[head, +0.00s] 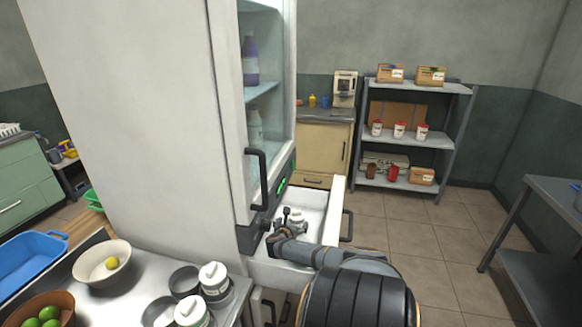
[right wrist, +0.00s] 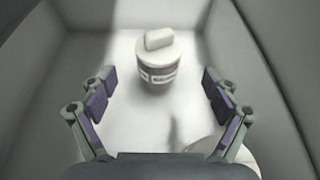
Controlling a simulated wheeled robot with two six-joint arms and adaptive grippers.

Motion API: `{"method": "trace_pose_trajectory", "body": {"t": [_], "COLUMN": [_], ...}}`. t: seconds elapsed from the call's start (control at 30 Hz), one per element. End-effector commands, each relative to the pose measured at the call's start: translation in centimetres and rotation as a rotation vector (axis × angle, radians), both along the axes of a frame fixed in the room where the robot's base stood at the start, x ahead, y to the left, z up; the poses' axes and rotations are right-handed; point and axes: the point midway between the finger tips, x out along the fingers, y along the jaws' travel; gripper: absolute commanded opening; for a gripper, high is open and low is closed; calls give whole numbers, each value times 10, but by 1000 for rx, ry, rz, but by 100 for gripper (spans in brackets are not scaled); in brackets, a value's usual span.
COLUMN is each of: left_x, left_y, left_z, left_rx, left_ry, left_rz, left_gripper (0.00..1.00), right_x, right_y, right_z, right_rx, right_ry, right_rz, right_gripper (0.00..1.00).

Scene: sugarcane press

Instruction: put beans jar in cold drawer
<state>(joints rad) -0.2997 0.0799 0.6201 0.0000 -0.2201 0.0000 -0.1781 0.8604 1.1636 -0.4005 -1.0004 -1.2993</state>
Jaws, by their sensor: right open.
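The open drawer (head: 331,208) at the bottom of the tall white fridge is pulled out. A white jar with a knobbed lid and a label band (right wrist: 158,68) stands upright on the drawer floor (right wrist: 90,60); it also shows in the head view (head: 297,217). I cannot read its label well enough to tell if it is the beans jar. My right gripper (head: 281,223) is inside the drawer, with its fingers (right wrist: 158,90) spread apart. The jar stands just beyond the fingertips, apart from them. My left gripper is not in view.
Two similar white jars (head: 213,276) (head: 191,312) stand on the metal counter, beside grey bowls (head: 184,280). A pale bowl (head: 102,263) holds a yellow fruit. Part of a white round object (right wrist: 236,152) shows at lower right in the wrist view. Drawer walls surround my gripper closely.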

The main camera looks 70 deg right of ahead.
Motion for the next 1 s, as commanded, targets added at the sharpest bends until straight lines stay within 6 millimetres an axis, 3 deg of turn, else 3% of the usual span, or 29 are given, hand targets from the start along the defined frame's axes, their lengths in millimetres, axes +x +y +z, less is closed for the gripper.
{"method": "trace_pose_trajectory", "body": {"t": [0.1,0.23,0.9,1.0], "left_x": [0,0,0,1], "left_y": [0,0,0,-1], "left_z": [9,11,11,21], "left_rx": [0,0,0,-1], "left_ry": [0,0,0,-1], "left_rz": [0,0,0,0], "left_gripper": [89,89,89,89], "right_x": [-3,-4,-5,-2], "right_y": [19,29,31,37], "right_z": [9,12,12,24], "right_rx": [1,1,0,-9], "right_ry": [0,1,-1,0], "right_rz": [1,-1,-1,-3], "right_gripper": [88,88,88,88]}}
